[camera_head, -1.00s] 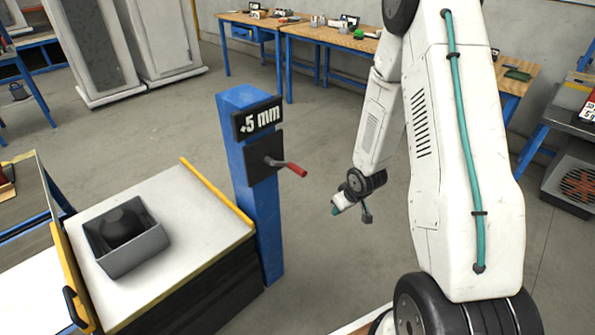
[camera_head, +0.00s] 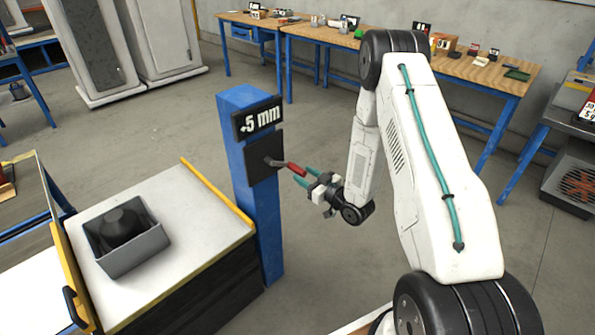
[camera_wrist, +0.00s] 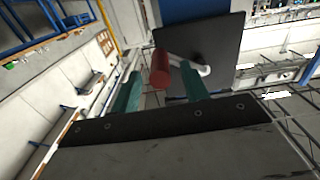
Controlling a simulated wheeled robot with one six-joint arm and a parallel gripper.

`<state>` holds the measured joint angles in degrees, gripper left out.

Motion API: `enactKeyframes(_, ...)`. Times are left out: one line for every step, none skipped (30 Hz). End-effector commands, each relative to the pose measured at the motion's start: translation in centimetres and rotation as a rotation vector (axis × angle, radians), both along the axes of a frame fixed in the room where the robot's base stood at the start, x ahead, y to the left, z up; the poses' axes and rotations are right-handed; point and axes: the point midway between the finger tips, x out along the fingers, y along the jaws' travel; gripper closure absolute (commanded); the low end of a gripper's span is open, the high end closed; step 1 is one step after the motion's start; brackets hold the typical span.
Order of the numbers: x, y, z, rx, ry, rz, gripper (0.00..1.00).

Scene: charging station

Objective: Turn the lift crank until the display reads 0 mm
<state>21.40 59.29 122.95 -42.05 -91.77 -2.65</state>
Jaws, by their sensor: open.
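The lift crank has a grey arm and a red handle (camera_head: 296,169), which points to the right from a dark plate (camera_head: 264,156) on the blue post (camera_head: 242,105). The display (camera_head: 259,119) above it reads 5 mm; its sign is hard to make out. My gripper (camera_head: 304,176) is open at the handle's end. In the wrist view, the red handle (camera_wrist: 160,69) shows between my two teal fingers, with gaps on both sides. I cannot tell how far the fingers reach along it.
A lift table (camera_head: 185,205) carrying a grey bin (camera_head: 150,255) with a dark object stands left of the post. A workbench (camera_head: 395,58) with small items is at the back.

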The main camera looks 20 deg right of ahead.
Motion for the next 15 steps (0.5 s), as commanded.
enactKeyframes(0.8,0.4,0.0,-0.002,-0.002,0.004,0.55)
enactKeyframes(1.3,0.6,0.0,-0.001,0.000,0.003,0.55)
enactKeyframes(1.8,0.8,0.0,-0.001,-0.001,0.002,0.55)
enactKeyframes(2.2,0.9,0.0,-0.001,-0.001,0.002,0.55)
enactKeyframes(2.5,1.0,0.0,-0.001,0.000,0.002,0.55)
enactKeyframes(2.9,1.2,0.0,-0.001,0.001,0.002,0.55)
enactKeyframes(3.2,1.2,0.0,-0.001,0.001,0.001,0.55)
enactKeyframes(3.4,1.3,0.0,-0.001,0.001,0.001,0.55)
enactKeyframes(3.6,1.4,0.0,-0.001,0.001,0.000,0.55)
enactKeyframes(3.7,1.4,0.0,0.000,0.001,0.000,0.55)
enactKeyframes(3.8,1.4,0.0,0.000,0.001,0.000,0.55)
enactKeyframes(3.9,1.5,0.0,0.001,0.001,0.000,0.55)
enactKeyframes(3.9,1.5,0.0,0.001,0.001,0.000,0.55)
enactKeyframes(3.9,1.5,0.0,0.001,0.001,-0.001,0.55)
enactKeyframes(3.9,1.5,0.0,0.000,0.002,-0.001,0.55)
